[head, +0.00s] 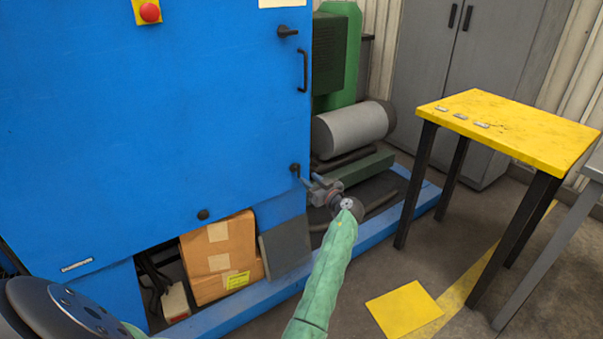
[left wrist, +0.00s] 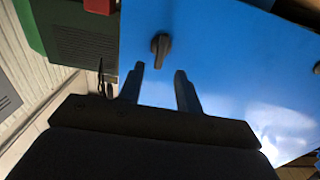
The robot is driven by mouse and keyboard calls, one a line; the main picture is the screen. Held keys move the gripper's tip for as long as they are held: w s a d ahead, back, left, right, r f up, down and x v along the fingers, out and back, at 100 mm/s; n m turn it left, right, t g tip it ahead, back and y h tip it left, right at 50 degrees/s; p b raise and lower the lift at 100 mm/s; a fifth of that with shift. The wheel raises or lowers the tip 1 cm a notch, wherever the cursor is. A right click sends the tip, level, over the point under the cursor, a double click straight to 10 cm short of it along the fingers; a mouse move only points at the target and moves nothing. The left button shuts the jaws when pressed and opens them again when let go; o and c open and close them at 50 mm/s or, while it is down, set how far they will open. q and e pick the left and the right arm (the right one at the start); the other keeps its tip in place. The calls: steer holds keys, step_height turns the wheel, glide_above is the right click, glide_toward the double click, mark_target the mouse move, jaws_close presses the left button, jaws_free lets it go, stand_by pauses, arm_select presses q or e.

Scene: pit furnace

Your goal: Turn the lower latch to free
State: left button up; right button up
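The lower latch (head: 294,168) is a small dark turn handle near the lower right edge of the blue door (head: 150,120). In the left wrist view the latch (left wrist: 160,48) shows as a dark grip standing nearly upright in the picture against the blue panel. My left gripper (head: 309,182) is just in front and to the right of it in the head view. In the left wrist view the gripper's two fingers (left wrist: 159,72) are apart, with nothing between them. The latch lies just beyond the fingertips, in line with the gap; contact does not show. My right gripper is not in view.
An upper latch (head: 287,31) and a black pull handle (head: 303,70) are higher on the door. A cardboard box (head: 215,255) and a grey panel (head: 285,248) are below. A grey cylinder (head: 352,131) stands behind my gripper. A yellow table (head: 510,125) is at right.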

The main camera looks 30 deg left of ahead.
mark_target(300, 171)
arm_select(q)
steer(key=x, duration=0.5)
steer(key=shift+w+a, duration=0.2)
steer(key=shift+a, duration=0.35)
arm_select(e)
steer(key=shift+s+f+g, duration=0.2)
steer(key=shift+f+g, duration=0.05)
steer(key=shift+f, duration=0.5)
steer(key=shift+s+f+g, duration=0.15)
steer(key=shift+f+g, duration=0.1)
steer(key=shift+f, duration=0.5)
arm_select(q)
steer(key=shift+c, duration=0.4)
jaws_close()
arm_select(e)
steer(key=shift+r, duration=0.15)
